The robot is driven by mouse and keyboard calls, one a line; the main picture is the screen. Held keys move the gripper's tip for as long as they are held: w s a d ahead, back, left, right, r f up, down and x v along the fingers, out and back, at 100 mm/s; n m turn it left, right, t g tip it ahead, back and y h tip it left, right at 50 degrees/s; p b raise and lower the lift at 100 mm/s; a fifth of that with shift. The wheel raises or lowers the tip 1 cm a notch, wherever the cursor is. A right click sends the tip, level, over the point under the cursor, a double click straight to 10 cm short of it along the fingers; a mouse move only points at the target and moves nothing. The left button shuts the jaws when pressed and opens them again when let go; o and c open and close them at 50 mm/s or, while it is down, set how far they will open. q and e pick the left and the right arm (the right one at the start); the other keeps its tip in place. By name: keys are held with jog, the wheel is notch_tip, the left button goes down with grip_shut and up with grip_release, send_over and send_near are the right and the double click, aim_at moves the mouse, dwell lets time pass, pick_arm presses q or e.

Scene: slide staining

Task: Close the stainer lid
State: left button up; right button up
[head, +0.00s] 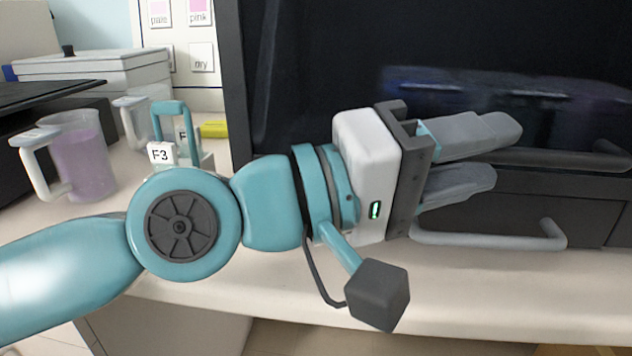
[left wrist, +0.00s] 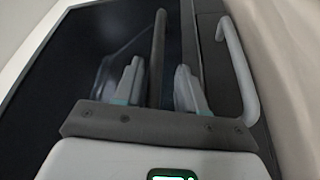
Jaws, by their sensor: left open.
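The stainer is the large dark machine on the right of the head view. Its glossy black lid (head: 300,60) faces me and also shows in the left wrist view (left wrist: 95,60). A grey bar handle (head: 585,160) runs along the lid's lower edge; it shows too in the left wrist view (left wrist: 158,50). I cannot tell whether the lid is fully down. My left gripper (head: 508,155) is open and empty in front of the lid. In the left wrist view its fingers (left wrist: 160,66) appear on either side of the bar; contact cannot be told. My right gripper is not in view.
A lighter curved handle (head: 490,238) sits on the front panel below the lid. At left stand a jug of purple liquid (head: 82,160), a teal-handled rack labelled F3 (head: 162,154) and a white box (head: 95,68). The bench front (head: 480,285) is clear.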

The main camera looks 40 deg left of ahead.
pick_arm(q)
jog(key=b+v, duration=0.1)
jog(key=v, duration=1.5)
jog(key=shift+s+d, duration=0.1)
